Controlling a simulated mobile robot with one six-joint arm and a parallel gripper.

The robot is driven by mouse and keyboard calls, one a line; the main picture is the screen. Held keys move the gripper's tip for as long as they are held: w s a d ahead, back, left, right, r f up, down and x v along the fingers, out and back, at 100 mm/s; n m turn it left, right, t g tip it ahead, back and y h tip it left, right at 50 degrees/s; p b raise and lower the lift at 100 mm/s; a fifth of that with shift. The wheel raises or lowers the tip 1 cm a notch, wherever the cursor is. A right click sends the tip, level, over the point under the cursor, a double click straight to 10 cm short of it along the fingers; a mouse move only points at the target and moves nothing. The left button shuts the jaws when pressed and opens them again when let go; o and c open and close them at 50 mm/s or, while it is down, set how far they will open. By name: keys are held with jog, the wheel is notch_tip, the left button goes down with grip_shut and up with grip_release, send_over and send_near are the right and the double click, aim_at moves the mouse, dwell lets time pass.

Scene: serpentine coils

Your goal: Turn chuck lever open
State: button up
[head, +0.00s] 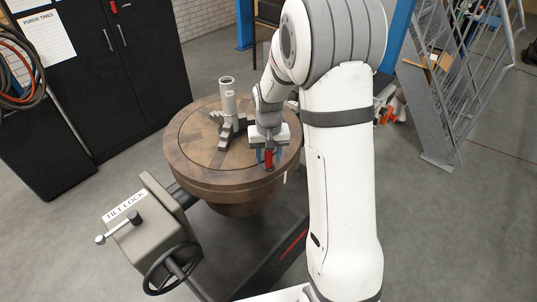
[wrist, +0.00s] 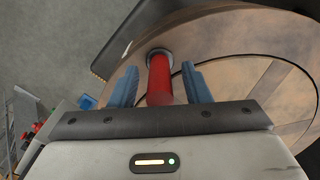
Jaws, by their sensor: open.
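The chuck lever has a red grip (head: 269,158) and sits at the near right rim of the round brown turntable (head: 190,150). In the wrist view the red grip (wrist: 160,80) stands out from a grey round collar at the rim. My gripper (head: 265,155) is open, with its blue fingers on either side of the red grip. In the wrist view my gripper (wrist: 158,85) shows gaps between the grip and both fingers. The lower end of the grip is hidden behind the gripper body.
A grey upright pipe (head: 228,100) stands in the chuck jaws (head: 228,132) at the turntable's middle, left of my gripper. A tilt lock box (head: 145,230) with a crank and handwheel (head: 172,268) is at front left. Black cabinets (head: 125,60) stand behind.

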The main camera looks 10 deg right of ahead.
jog(key=shift+c, duration=0.4)
grip_shut()
jog(key=shift+w+d, duration=0.1)
jog(key=shift+d, duration=0.05)
